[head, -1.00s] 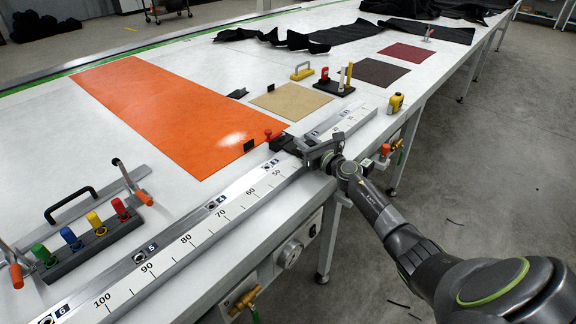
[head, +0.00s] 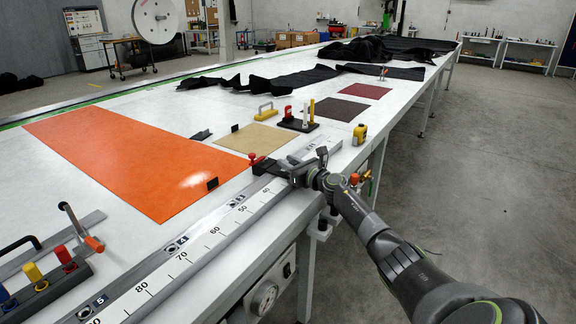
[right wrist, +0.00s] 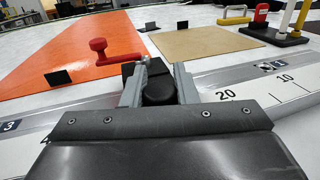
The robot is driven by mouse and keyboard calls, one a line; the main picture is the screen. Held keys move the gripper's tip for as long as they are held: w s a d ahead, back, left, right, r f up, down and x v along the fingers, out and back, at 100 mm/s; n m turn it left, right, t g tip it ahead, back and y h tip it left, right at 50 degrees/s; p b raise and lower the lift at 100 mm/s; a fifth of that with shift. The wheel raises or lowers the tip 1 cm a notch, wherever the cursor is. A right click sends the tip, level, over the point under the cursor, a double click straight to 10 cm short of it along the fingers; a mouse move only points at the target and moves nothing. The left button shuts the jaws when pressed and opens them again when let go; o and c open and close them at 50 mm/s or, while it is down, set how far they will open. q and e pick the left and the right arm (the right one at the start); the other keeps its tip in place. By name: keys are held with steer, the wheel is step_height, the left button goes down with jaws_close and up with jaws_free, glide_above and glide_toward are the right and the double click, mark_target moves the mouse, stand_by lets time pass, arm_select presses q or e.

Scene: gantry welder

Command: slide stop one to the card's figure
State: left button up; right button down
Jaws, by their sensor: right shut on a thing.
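Stop one, a black block (head: 266,166) with a red-knobbed lever (head: 253,157), sits on the metal rail beside the white number scale (head: 205,250). My right gripper (head: 298,174) is at the stop. In the right wrist view its two grey fingers (right wrist: 159,88) are closed on the stop's round black knob (right wrist: 158,93); the red lever (right wrist: 100,46) points left. In the head view the scale shows 40 just nearer than the gripper, then 50, 60, 70, 80. In the wrist view 20 and 10 are to the right. I cannot make out a card's figure. My left gripper is not in view.
The orange sheet (head: 130,160) and tan sheet (head: 252,138) lie behind the rail. A dark stand with red, white and yellow posts (head: 298,124) and a yellow block (head: 360,134) are farther along. Coloured knobs (head: 62,254) stand at the near left.

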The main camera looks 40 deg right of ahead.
steer(key=c, duration=1.1)
jaws_free()
steer(key=shift+c, duration=0.2)
steer(key=s, duration=0.6)
steer(key=s+d+p, duration=0.1)
steer(key=s, duration=0.2)
steer(key=shift+s+f, duration=0.1)
steer(key=shift+s, duration=0.2)
steer(key=s+b, duration=0.4)
steer(key=s, duration=0.3)
steer(key=shift+s+d, duration=0.25)
steer(key=shift+s, duration=0.1)
